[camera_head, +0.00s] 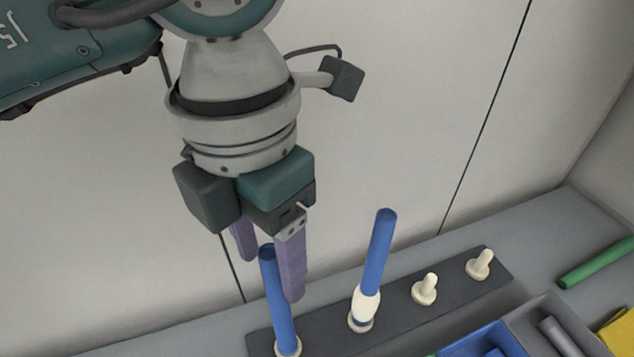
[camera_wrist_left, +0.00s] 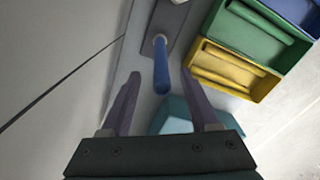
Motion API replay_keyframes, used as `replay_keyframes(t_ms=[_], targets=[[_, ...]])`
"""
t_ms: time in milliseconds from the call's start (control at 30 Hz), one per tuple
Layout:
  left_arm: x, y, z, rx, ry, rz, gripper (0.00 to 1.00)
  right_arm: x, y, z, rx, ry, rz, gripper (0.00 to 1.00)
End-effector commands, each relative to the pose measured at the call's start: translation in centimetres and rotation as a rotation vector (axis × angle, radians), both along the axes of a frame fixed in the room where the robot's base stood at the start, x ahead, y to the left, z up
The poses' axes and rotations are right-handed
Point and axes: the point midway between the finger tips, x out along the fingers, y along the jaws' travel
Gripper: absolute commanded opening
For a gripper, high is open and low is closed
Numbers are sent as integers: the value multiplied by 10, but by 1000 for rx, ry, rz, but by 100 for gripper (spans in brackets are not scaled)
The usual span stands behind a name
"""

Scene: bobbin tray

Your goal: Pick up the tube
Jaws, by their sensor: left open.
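A plain blue tube (camera_head: 280,305) stands on a peg at the left end of a dark peg strip (camera_head: 395,310) in the head view. A second blue tube (camera_head: 378,250) with a white bulge near its foot stands on the peg to its right. My left gripper (camera_head: 270,278) is open above the strip, its purple fingers pointing down around the top of the plain tube. In the left wrist view, one blue tube (camera_wrist_left: 161,75) shows in the gap between the two fingers (camera_wrist_left: 159,73), with space on both sides. My right gripper is not in view.
Two bare cream pegs (camera_head: 425,290) (camera_head: 480,265) stand further along the strip. A green tube (camera_head: 597,262) lies on the grey bench at right. Blue (camera_head: 510,338) and grey (camera_head: 582,335) bins stand at lower right. Green (camera_wrist_left: 215,22) and yellow (camera_wrist_left: 250,88) bins show in the wrist view.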

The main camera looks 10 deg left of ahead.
Motion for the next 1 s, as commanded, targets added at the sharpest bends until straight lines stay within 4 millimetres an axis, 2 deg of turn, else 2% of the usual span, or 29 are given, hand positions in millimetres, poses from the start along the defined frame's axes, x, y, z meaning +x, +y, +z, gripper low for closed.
replay_keyframes(t_ms=[200, 500, 1000], targets=[[0, -2, -32, 0, 4, 0, 62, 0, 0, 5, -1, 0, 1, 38], [0, -3, -38, -2, 1, -1, 61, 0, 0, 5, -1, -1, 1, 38], [0, -2, -37, -2, 1, -1, 4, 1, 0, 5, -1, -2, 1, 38]])
